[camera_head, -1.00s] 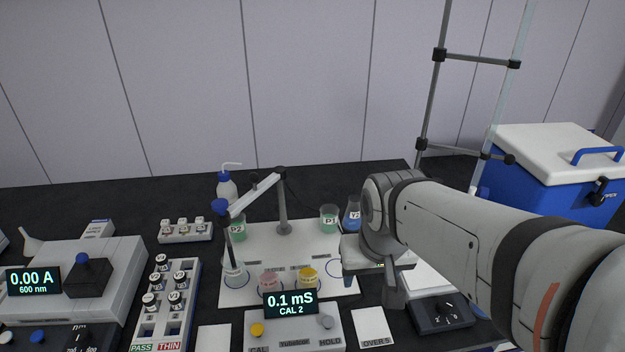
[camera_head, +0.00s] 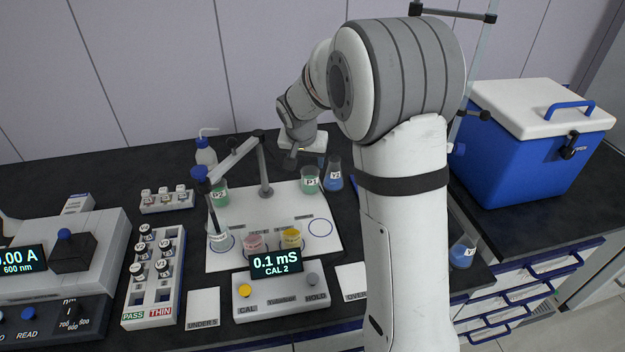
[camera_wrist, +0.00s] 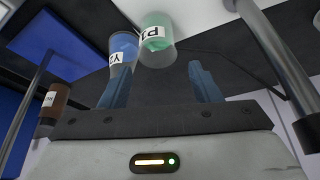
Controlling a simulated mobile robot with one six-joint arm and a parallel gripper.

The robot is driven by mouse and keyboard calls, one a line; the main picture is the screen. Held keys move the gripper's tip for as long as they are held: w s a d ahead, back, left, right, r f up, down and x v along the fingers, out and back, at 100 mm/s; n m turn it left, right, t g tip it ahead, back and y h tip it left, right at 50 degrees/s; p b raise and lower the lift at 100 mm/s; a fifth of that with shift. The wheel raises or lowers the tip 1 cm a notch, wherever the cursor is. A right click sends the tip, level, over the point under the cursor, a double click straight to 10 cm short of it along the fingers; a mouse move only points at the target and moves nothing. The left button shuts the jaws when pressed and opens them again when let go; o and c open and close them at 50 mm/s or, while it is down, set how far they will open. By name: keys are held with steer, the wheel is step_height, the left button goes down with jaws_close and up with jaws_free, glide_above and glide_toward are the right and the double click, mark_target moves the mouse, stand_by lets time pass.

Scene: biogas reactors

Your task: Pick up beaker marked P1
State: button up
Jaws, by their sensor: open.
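The beaker marked P1 (camera_head: 310,181) holds green liquid and stands upright on the back right of the white mat (camera_head: 331,240). It also shows in the wrist view (camera_wrist: 156,42), beyond and between the two blue fingers, apart from them. My gripper (camera_wrist: 160,80) is open and empty. In the head view my wrist is above and behind P1, and the fingers are mostly hidden there. A flask with blue liquid marked Y2 (camera_head: 334,178) stands just right of P1. In the wrist view this flask (camera_wrist: 122,50) is close to the left finger.
A probe stand (camera_head: 264,165) rises left of P1. A second green beaker, P2 (camera_head: 219,194), and pink (camera_head: 254,243) and yellow (camera_head: 291,238) beakers stand on the mat. A meter (camera_head: 280,290) is in front. An empty ringed spot (camera_head: 320,227) lies at the mat's right.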

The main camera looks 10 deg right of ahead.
mark_target(310, 171)
steer(key=p+x, duration=0.1)
steer(key=x, duration=0.6)
steer(key=shift+w+d+f, duration=0.1)
steer(key=shift+d+f, duration=0.05)
steer(key=shift+f, duration=0.05)
steer(key=shift+c, duration=0.6)
steer(key=c, duration=0.7)
steer(key=shift+o, duration=0.2)
steer(key=shift+r, duration=0.1)
